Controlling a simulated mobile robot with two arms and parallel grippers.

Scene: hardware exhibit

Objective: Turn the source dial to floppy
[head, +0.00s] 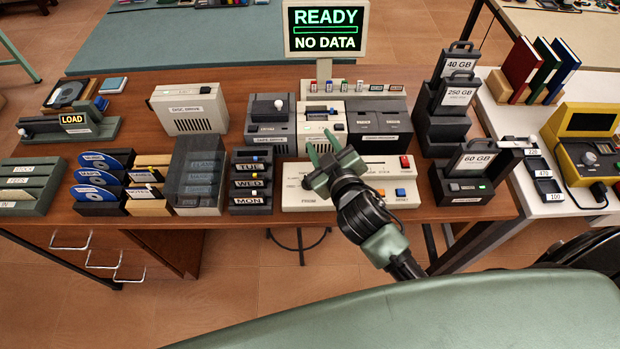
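The cream control console (405,174) lies near the table's front edge, below the drives. The source dial cannot be made out; my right gripper covers the console's left-middle part. My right gripper (320,148) reaches in from the lower right over the console, its two green fingers spread and pointing up, with nothing visible between them. Whether it touches the console cannot be told. My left gripper is out of view.
A monitor (326,29) reading READY, NO DATA stands behind. Drive units (379,125) stand behind the console. Day-labelled trays (251,183) are close on its left, a 60 GB cartridge dock (469,187) close on its right. A yellow device (586,122) sits on the right table.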

